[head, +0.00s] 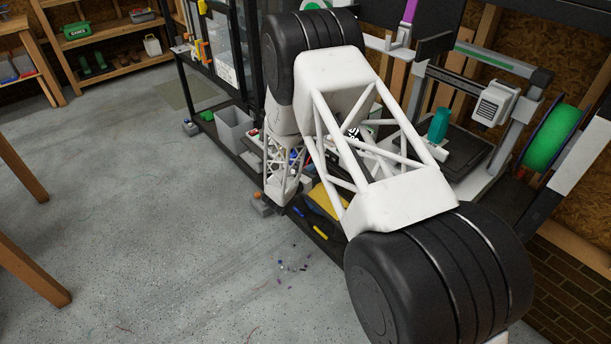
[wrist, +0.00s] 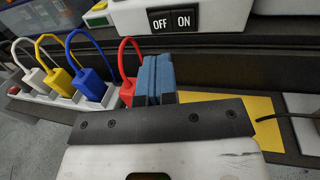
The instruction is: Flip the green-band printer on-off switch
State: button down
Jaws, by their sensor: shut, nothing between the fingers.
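A printer with a green band along its top bar (head: 500,60) stands at the right in the head view, partly behind my arm. In the wrist view, a black switch with white OFF and ON labels (wrist: 172,20) sits on a pale front panel at the top. I cannot tell from this view which printer the panel belongs to, or which way the switch is set. My gripper (wrist: 155,78) has its blue fingers shut together and empty, below and slightly left of the switch, apart from it. The head view does not show the fingertips clearly.
A power strip (wrist: 62,96) with white, yellow, blue and red plugs lies left of the fingers; the red plug (wrist: 127,90) is right beside them. A yellow patch (wrist: 250,115) lies to the right. A green filament spool (head: 552,137) hangs at the far right. The floor is mostly open.

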jog(key=x, duration=0.7)
jog(key=shift+w+d, duration=0.2)
jog(key=shift+w, duration=0.15)
jog(key=shift+w+d+m+h, duration=0.1)
jog(key=shift+w+m+h, duration=0.05)
jog(key=shift+m+h, duration=0.2)
jog(key=w+a+v, duration=0.1)
jog(key=a+v, duration=0.1)
jog(key=v, duration=1.2)
jog(key=shift+w+r, duration=0.25)
jog(key=shift+w, duration=0.05)
dwell(0.3)
